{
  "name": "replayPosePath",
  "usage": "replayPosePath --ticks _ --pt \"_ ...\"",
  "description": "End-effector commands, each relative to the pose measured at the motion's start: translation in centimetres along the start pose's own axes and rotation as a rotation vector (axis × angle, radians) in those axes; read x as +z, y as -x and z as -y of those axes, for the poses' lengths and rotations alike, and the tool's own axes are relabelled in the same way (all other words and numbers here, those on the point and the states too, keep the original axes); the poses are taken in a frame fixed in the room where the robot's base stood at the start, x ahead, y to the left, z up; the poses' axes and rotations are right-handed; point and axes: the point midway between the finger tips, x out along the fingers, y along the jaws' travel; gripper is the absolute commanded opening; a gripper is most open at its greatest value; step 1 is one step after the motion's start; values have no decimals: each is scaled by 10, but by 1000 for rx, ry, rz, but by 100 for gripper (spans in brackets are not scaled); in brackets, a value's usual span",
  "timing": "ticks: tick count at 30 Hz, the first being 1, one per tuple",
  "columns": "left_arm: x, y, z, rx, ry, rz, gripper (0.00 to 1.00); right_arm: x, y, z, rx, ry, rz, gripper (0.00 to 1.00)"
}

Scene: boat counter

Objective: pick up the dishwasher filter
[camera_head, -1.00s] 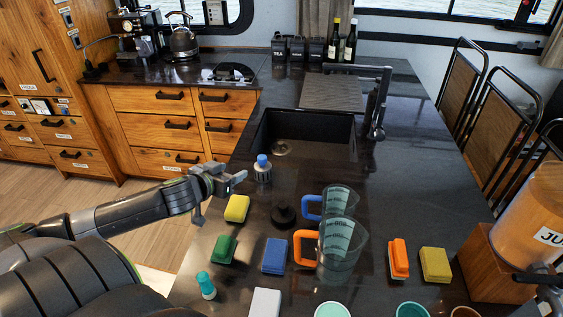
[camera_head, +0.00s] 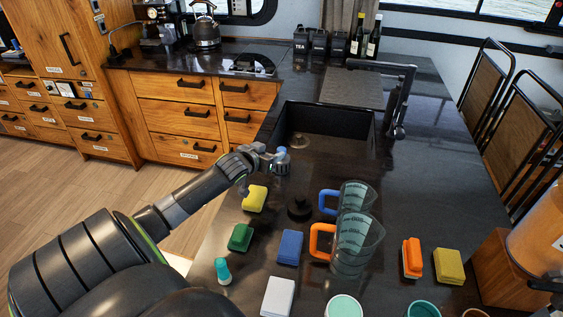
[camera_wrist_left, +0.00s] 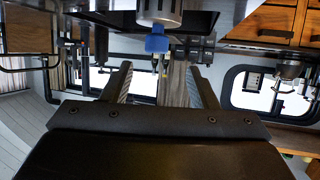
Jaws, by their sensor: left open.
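The likely dishwasher filter (camera_head: 282,166) is a small grey cylinder with a blue top, upright on the dark counter near the sink's front left corner. My left gripper (camera_head: 263,171) is open, with its fingers close to the left of the filter in the head view. In the upside-down left wrist view, the filter's blue top (camera_wrist_left: 157,43) shows at the upper middle, off the gap between the open fingers (camera_wrist_left: 160,82). Nothing is between the fingers. Whether a finger touches the filter I cannot tell. My right gripper is not in view.
A yellow sponge (camera_head: 255,198) lies just below the gripper. The sink (camera_head: 325,135) is behind; green and blue blocks lie nearer.

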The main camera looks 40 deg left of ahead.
Motion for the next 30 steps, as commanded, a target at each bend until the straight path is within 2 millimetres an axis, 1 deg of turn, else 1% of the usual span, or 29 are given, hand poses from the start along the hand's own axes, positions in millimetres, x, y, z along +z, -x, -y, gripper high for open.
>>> replayPosePath --ticks 4,7,12,15,18,28,29,30 --pt "0 -5 -1 0 1 0 54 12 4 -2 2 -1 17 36" --pt "2 -14 -3 0 3 0 54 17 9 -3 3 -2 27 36" --pt "7 -33 -6 0 4 1 54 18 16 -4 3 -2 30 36" --pt "7 -43 -5 -1 1 0 54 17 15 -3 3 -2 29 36" --pt "7 -50 -5 0 0 -1 54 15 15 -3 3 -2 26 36" --pt "8 -53 -5 0 -1 0 54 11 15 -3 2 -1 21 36" --pt "8 -53 -5 0 -1 0 51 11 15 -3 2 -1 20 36" --pt "8 -53 -5 0 -1 0 46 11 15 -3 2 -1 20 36"
